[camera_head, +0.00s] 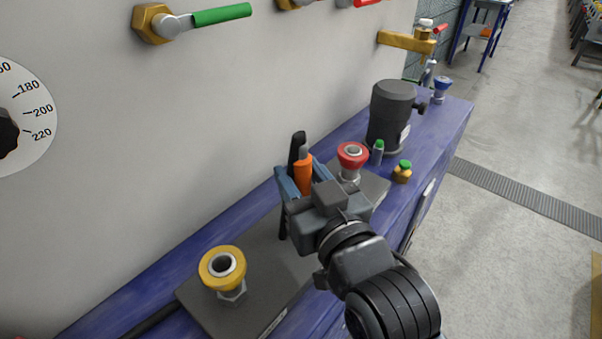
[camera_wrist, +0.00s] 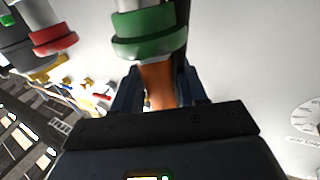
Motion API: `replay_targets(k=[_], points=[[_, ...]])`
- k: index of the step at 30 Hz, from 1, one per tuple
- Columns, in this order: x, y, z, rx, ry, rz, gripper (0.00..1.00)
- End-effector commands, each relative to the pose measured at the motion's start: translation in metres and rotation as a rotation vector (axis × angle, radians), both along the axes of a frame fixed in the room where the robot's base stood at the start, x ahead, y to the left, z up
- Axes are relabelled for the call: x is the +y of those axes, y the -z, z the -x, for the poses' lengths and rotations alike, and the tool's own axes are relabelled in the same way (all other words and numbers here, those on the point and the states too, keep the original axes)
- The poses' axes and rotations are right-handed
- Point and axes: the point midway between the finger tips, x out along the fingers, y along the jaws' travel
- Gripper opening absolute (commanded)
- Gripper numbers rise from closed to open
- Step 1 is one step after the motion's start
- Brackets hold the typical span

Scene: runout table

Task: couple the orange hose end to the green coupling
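My gripper (camera_head: 302,170) has its blue-grey fingers on both sides of the orange hose end (camera_head: 304,180), shut on it, above the couplings' plate. The hose end stands roughly upright in the head view, with a grey tip at its top. In the wrist view the orange hose end (camera_wrist: 158,88) shows between the fingers, partly covered by the collar of the green coupling (camera_wrist: 148,40). The two look close; I cannot tell whether they touch. The green coupling is hidden in the head view, apparently behind my gripper and wrist.
A yellow coupling (camera_head: 208,272) stands front left and a red coupling (camera_head: 352,156) just beyond my gripper. A dark cylinder (camera_head: 392,110), a small green-capped bottle (camera_head: 377,152) and a brass green-topped fitting (camera_head: 402,172) stand further along the blue bench (camera_head: 440,130). A pale panel rises on the left.

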Motion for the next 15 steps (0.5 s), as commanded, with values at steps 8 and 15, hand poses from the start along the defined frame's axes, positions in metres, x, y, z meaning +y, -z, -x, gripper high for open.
replay_targets(k=[8, 15], points=[[0.0, -0.0009, 0.0, -0.002, 0.0, -0.001, 0.67], [-0.0004, 0.0, 0.0009, 0.0, 0.0, 0.0, 0.67]])
